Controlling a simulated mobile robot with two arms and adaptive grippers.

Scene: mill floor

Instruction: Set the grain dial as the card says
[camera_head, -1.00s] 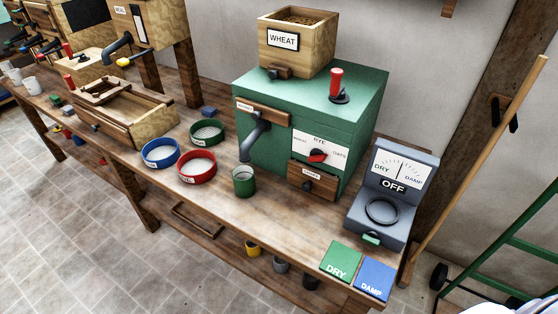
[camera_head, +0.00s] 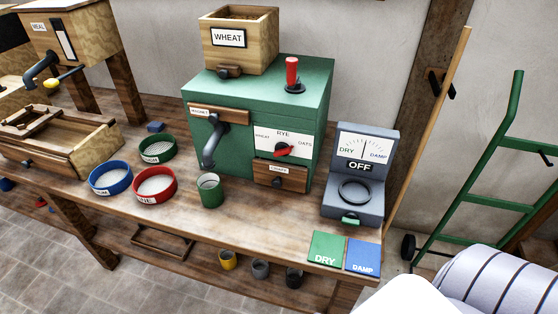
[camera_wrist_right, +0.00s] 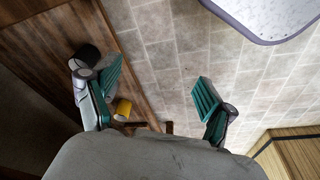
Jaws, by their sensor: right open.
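The grain dial (camera_head: 284,150) is a red knob on a white plate marked WHEAT, RYE and OATS, on the front of a green machine (camera_head: 225,88). Its dark pointer seems to lean right, toward OATS, but it is small. A card reading WHEAT (camera_head: 228,38) is on the wooden hopper (camera_head: 262,40) on top of the machine. My right gripper (camera_wrist_right: 155,95) is open and empty in the right wrist view, above the tiled floor beside wooden boards. My left gripper is not in view.
A grey meter (camera_head: 352,205) reading OFF stands right of the machine, behind DRY (camera_head: 326,250) and DAMP (camera_head: 362,257) pads. A green cup (camera_head: 209,190) and several sieves stand left. A pole (camera_head: 430,130) and green trolley (camera_head: 478,200) are at the right.

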